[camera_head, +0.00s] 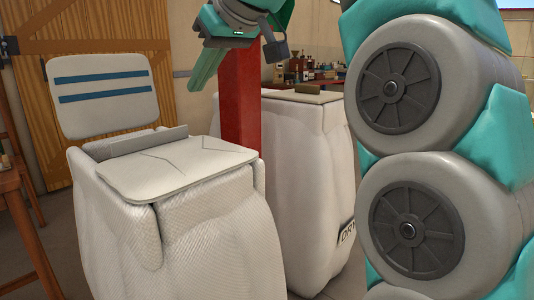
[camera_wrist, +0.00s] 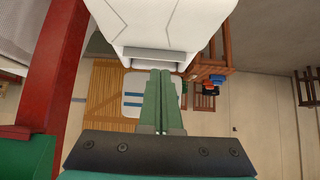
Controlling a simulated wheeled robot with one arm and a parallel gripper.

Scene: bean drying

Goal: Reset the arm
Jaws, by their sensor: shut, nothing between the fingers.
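My gripper (camera_head: 194,86) is in the upper middle of the head view, above and behind the near white sack (camera_head: 205,225). Its green fingers point down and left, shut and empty, apart from the sack. In the wrist view the closed fingers (camera_wrist: 160,73) reach up the middle of the picture, with the white sack (camera_wrist: 165,20) at the top. The arm's large teal and grey links fill the right of the head view.
A red post (camera_head: 240,100) stands behind the near sack. A second white sack (camera_head: 305,180) stands behind it to the right. A white flap with blue stripes (camera_head: 100,76) rises at the left, before a wooden door (camera_head: 30,120). Bottles (camera_head: 300,68) stand at the back.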

